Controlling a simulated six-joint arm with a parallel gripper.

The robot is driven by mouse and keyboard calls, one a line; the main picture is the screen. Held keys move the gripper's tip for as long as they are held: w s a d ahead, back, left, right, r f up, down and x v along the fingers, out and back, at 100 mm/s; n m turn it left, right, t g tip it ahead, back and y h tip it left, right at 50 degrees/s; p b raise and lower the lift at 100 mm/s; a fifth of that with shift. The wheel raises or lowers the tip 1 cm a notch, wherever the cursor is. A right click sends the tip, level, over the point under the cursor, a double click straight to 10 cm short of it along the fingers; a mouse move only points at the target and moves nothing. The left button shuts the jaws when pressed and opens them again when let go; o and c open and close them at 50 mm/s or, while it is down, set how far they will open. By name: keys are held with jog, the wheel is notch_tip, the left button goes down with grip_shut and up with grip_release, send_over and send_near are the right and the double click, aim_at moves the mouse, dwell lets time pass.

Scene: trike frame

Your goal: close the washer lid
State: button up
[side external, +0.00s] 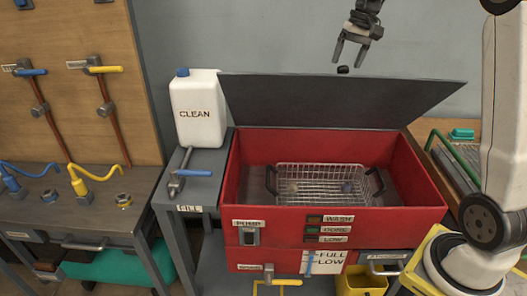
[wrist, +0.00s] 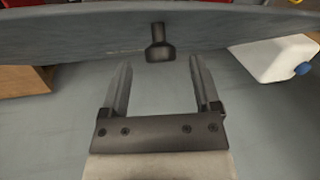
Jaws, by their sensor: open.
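The washer is a red box (side external: 408,222) with a dark grey lid (side external: 300,103) that stands raised, tilted up at the back of the box. A small black knob (side external: 343,69) is at the lid's upper edge; the knob also shows in the wrist view (wrist: 160,45), standing out from the lid's grey plate (wrist: 80,42). My gripper (side external: 350,62) is open and empty, just above the knob in the side view. In the wrist view my gripper's fingers (wrist: 158,75) point toward the lid, with the knob between and just beyond them. I see no clear contact.
A wire basket (side external: 320,184) sits inside the open washer. A white CLEAN jug (side external: 198,115) stands left of it, above a grey FILL stand (side external: 188,200). A green-edged rack (side external: 458,155) is at right, and a yellow bin (side external: 362,281) stands low in front.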

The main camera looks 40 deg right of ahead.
aim_at(345, 66)
jog(key=shift+x, duration=1.75)
grip_shut()
